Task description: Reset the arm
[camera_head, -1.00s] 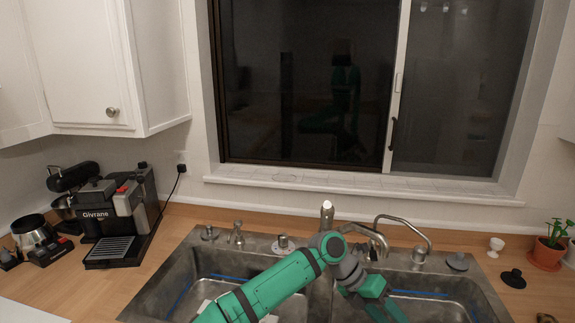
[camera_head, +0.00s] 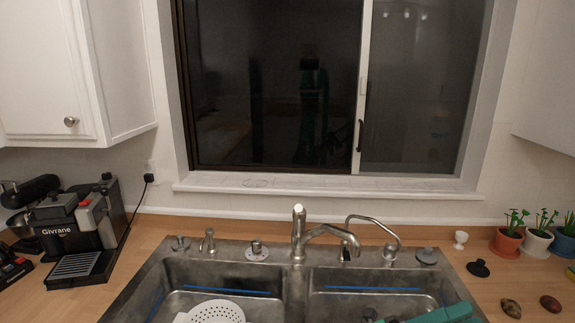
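A green part of my arm (camera_head: 445,313) shows at the bottom edge of the head view, low over the right basin of the sink. Small dark parts lie just left of it at the frame edge. I cannot make out my gripper or its fingertips, and most of the arm is below the frame. No held object is visible.
A double sink (camera_head: 295,291) with a faucet (camera_head: 299,235) fills the middle front; a white colander (camera_head: 215,312) sits in its left basin. A coffee machine (camera_head: 80,232) stands left. Potted plants (camera_head: 507,241) and two small brown items (camera_head: 511,308) are on the right counter.

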